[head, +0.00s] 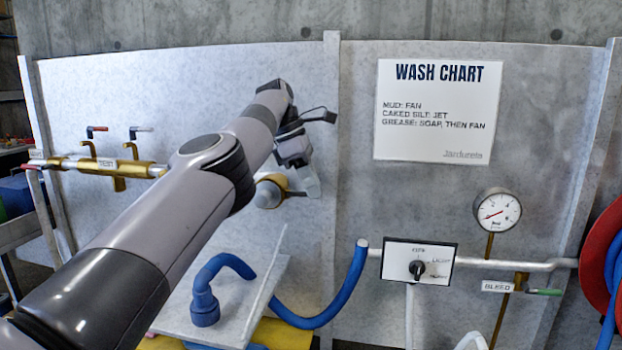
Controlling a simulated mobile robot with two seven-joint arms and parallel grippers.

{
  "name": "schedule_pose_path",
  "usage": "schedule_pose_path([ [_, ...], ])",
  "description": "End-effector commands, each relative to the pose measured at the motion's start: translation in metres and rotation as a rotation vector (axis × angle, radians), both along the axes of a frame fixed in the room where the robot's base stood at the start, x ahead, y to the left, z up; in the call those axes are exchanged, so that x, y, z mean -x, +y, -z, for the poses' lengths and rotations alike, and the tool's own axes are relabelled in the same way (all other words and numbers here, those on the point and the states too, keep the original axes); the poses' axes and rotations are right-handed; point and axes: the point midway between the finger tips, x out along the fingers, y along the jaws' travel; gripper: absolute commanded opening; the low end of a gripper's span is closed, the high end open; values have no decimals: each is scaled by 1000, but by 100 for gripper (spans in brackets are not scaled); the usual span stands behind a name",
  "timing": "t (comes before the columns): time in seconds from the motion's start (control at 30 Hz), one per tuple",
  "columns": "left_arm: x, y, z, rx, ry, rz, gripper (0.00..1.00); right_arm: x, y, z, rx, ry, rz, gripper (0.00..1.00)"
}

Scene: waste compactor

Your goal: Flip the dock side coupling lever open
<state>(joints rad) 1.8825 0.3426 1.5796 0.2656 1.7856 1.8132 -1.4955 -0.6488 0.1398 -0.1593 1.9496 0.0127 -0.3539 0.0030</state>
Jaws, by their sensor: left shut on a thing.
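The dock side coupling (267,194) shows as a grey round end with a yellow-tan ring on the grey back panel, just left of centre. A thin dark lever (294,194) sticks out from its right side. My left gripper (311,184) comes down from the wrist above, at the lever's right end. It is shut on the lever, though the fingers hide the lever's tip. My left arm crosses the view from the lower left and passes in front of the panel. My right gripper is out of view.
A blue hose (325,318) with an elbow end (205,306) lies below, by a tilted grey plate (178,318). Brass valves (118,168) are at left. A selector box (418,262), gauge (497,211), green-handled bleed valve (543,292) and red hose reel (594,265) are at right.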

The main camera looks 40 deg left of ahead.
Motion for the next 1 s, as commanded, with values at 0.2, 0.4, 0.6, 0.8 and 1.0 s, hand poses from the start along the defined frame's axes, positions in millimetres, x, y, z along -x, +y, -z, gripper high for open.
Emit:
schedule_pose_path([
  [0.2,3,-3,-1,0,-2,85,0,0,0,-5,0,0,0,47],
  [0.4,5,-3,-1,0,-2,115,0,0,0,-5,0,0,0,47],
  [0.6,5,-3,0,0,-1,122,0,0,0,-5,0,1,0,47],
  [0.8,5,-3,0,1,-1,121,0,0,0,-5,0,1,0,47],
  [1.0,5,-3,0,0,-1,120,18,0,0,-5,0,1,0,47],
])
